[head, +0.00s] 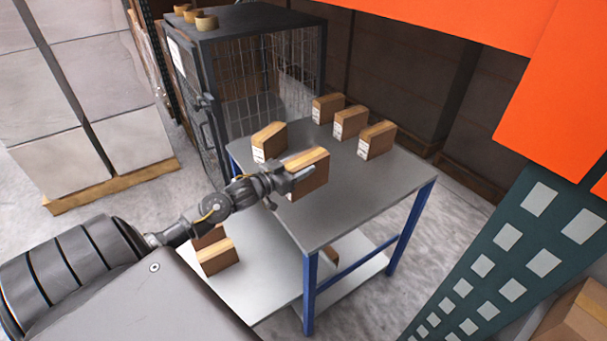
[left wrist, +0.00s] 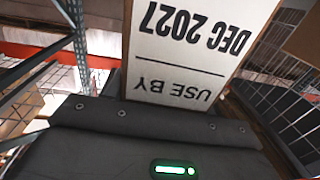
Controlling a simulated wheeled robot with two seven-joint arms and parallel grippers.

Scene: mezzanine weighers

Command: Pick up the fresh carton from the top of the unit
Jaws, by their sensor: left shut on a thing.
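My left gripper (head: 296,178) is shut on a brown carton (head: 314,168) with a pale tan top, at the left side of the unit's grey top (head: 350,205). I cannot tell whether the carton touches the top or hangs just above it. In the left wrist view the held carton (left wrist: 192,50) fills the upper middle; its white label reads "USE BY DEC 2027", upside down. Several other cartons stand on the top: one behind the held one (head: 268,142), and a row at the back (head: 327,108), (head: 350,122), (head: 376,140). My right gripper is not in view.
The unit has blue legs (head: 309,295) and a lower shelf (head: 262,290) with cartons (head: 217,256) on its left part. A black mesh cage (head: 265,75) with tape rolls (head: 206,21) on it stands behind left. The front right of the top is clear.

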